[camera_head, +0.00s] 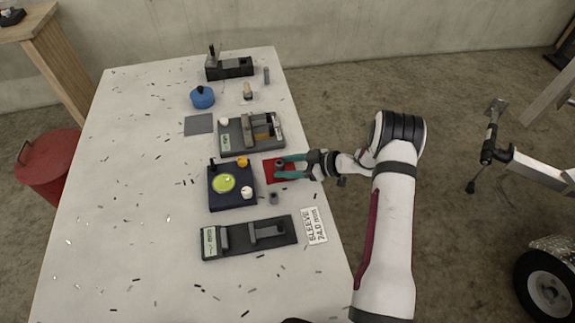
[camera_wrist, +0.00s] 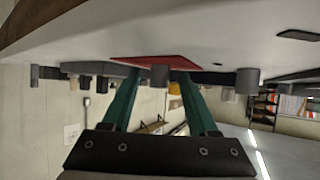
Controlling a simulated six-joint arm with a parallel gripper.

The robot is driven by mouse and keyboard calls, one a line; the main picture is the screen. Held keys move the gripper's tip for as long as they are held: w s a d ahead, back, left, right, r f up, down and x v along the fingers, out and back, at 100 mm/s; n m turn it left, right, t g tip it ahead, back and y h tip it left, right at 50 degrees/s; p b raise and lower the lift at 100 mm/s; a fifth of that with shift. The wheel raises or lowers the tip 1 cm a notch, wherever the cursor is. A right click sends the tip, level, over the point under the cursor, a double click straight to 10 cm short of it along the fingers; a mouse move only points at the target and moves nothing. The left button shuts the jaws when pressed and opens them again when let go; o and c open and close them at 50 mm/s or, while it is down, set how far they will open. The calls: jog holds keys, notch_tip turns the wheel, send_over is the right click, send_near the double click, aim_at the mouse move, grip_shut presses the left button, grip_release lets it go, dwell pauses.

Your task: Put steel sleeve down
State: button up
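A small grey steel sleeve (camera_head: 280,163) stands on the red mat (camera_head: 271,178) near the table's right edge. My gripper (camera_head: 283,167) reaches in from the right with its two teal fingers apart, one on each side of the sleeve. In the wrist view, the picture is upside down; the sleeve (camera_wrist: 159,76) stands on the red mat (camera_wrist: 150,62) between the fingertips, with a visible gap on each side. A second grey sleeve-like cylinder (camera_head: 273,198) stands on the bare table; a similar cylinder shows in the wrist view (camera_wrist: 247,81).
A dark blue block (camera_head: 217,202) with a green disc and knobs stands left of the mat. Grey fixtures stand behind (camera_head: 233,146) and in front (camera_head: 228,252). A card reading "SLEEVE 24.0 mm" (camera_head: 314,226) lies near the right edge. The table's left side is mostly clear.

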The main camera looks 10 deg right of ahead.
jog(key=v, duration=1.2)
jog(key=w+d+r+m+t+h, duration=0.2)
jog(key=w+r+m+t+h, duration=0.1)
jog(key=w+r+h, duration=0.3)
jog(key=s+d+r+m+h, duration=0.2)
jog(key=r+m+h, duration=0.2)
jog(key=r, duration=0.2)
jog(key=s+d+r+m+h, duration=0.1)
jog(key=s+r+m+h, duration=0.15)
jog(key=r, duration=0.35)
jog(key=s+a+m+g+y, duration=0.1)
jog(key=s+a+m+g, duration=0.1)
jog(key=s+a, duration=0.4)
jog(key=s+a+f+m+g+y, duration=0.1)
jog(key=s+a+m+g, duration=0.2)
jog(key=s, duration=1.3)
jog(key=s+a+m+g+y, duration=0.2)
jog(key=s+a+g, duration=0.2)
jog(key=s+a, duration=0.5)
jog(key=shift+s+a+f+g, duration=0.4)
jog(key=shift+s, duration=0.7)
